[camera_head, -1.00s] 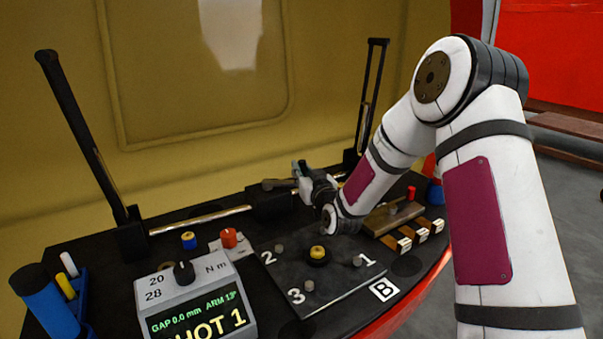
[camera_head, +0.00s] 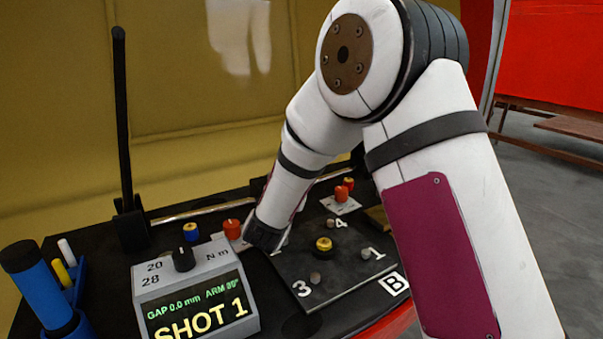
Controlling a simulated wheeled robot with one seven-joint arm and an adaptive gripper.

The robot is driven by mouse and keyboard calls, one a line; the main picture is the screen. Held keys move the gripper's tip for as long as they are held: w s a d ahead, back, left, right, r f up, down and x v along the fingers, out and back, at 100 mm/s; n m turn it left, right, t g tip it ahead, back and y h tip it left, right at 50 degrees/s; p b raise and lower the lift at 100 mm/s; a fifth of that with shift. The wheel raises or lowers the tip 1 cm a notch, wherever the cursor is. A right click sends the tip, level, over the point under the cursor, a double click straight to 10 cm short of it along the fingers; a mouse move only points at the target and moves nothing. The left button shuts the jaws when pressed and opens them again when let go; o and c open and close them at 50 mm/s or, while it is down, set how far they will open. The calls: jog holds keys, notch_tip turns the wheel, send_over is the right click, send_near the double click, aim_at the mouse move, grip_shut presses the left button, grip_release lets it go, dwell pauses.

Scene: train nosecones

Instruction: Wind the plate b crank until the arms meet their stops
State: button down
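The plate B (camera_head: 345,293) lies on the dark bench, with a yellow-topped knob (camera_head: 324,244) and numbered studs. The left black arm (camera_head: 122,120) stands nearly upright at the left end of a steel shaft (camera_head: 203,209). The right black arm is hidden behind my own arm. My arm reaches down across the middle, and its wrist (camera_head: 265,235) is low over the plate's back left corner. My gripper and the crank are hidden behind my arm. The display box (camera_head: 195,290) reads SHOT 1, GAP 0.0 mm and an ARM angle that looks like 89°.
A blue cylinder (camera_head: 35,285) and a blue rack (camera_head: 80,294) with white and yellow sticks stand at left. Blue (camera_head: 191,232) and red (camera_head: 232,229) knobs sit behind the display. A yellow wall closes the back.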

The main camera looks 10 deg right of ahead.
jog(key=shift+s+a, duration=0.1)
jog(key=shift+a, duration=0.7)
dwell(1.2)
jog(key=c, duration=1.4)
grip_release()
jog(key=shift+a, duration=0.1)
jog(key=shift+c, duration=0.2)
jog(key=shift+d, duration=0.3)
jog(key=shift+r, duration=0.1)
notch_tip(320, 180, up, 10)
